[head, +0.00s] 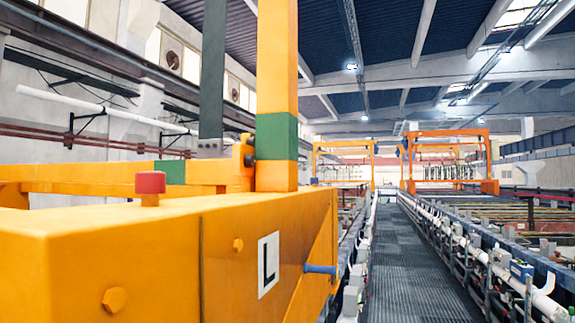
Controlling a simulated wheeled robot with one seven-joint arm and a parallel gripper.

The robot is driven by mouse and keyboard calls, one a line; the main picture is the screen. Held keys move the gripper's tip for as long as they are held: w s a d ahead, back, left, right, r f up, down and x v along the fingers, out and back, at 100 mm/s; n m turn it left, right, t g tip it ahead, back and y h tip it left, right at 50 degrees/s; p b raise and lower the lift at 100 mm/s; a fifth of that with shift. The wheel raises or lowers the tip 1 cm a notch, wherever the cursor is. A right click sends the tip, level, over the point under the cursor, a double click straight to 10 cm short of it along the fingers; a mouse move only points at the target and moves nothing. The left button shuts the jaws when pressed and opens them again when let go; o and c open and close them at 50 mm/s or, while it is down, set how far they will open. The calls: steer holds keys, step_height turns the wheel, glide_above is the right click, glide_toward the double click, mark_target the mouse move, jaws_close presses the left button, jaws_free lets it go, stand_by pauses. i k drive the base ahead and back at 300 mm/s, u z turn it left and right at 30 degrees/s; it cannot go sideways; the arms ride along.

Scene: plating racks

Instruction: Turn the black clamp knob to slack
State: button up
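I see no black clamp knob in the head view. The nearest knob-like part is a red cylindrical cap (150,183) on top of a large orange beam (120,255) close in front at left. A white plate marked "L" (268,264) is fixed on the same side. Hexagonal orange bolt heads (114,300) also show there. My gripper is not in this view.
At right a grey grated walkway (403,260) runs away between rows of tanks and white pipes. Orange gantry frames (446,135) stand far back.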

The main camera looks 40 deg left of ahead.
mark_target(250, 161)
steer(key=i, duration=1.9)
steer(key=u, duration=2.3)
